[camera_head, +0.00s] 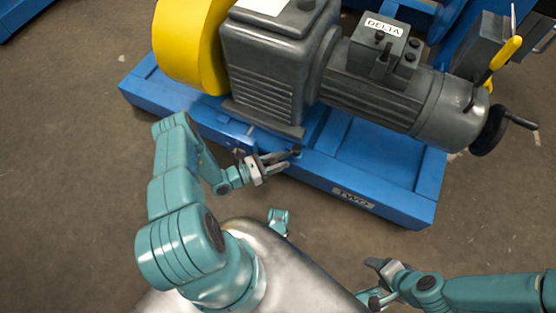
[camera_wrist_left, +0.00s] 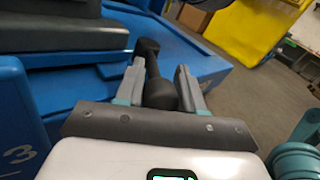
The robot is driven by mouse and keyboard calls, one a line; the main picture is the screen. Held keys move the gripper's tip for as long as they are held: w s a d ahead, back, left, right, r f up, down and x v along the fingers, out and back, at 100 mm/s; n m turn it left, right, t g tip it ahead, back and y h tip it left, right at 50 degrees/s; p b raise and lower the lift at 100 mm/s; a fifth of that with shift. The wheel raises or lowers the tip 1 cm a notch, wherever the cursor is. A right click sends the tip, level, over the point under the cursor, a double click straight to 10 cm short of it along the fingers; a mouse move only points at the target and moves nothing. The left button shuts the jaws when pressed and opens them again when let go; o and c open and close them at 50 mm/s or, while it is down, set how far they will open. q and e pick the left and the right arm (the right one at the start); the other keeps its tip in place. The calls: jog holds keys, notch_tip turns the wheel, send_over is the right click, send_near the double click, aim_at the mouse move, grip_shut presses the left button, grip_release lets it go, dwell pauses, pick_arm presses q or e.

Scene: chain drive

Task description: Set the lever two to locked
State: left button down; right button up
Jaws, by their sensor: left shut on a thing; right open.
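A small black lever with a rounded knob (camera_wrist_left: 148,47) stands at the blue base in the left wrist view. It lies between the two grey fingers of my left gripper (camera_wrist_left: 160,78), which is shut on it. In the head view this gripper (camera_head: 284,160) is at the front edge of the blue base (camera_head: 395,205), below the grey gearbox. The lever's dark tip (camera_head: 297,149) shows just past the fingers. A plate reading "TWO" (camera_head: 354,198) is on the base to the right. My right gripper (camera_head: 370,281) is open and empty, low in the picture. No locked marking is legible.
On the base stand a grey gearbox and motor (camera_head: 375,95) with a "DELTA" label, a yellow guard (camera_head: 185,45) and a black handwheel (camera_head: 490,130). A yellow-handled lever (camera_head: 506,52) is at the upper right. The floor in front is clear.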

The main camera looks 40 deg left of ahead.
pick_arm(q)
jog(key=c, duration=0.7)
grip_release()
jog(key=p+v, duration=0.2)
jog(key=v, duration=1.4)
jog(key=shift+s+a, duration=0.1)
jog(key=shift+s, duration=0.1)
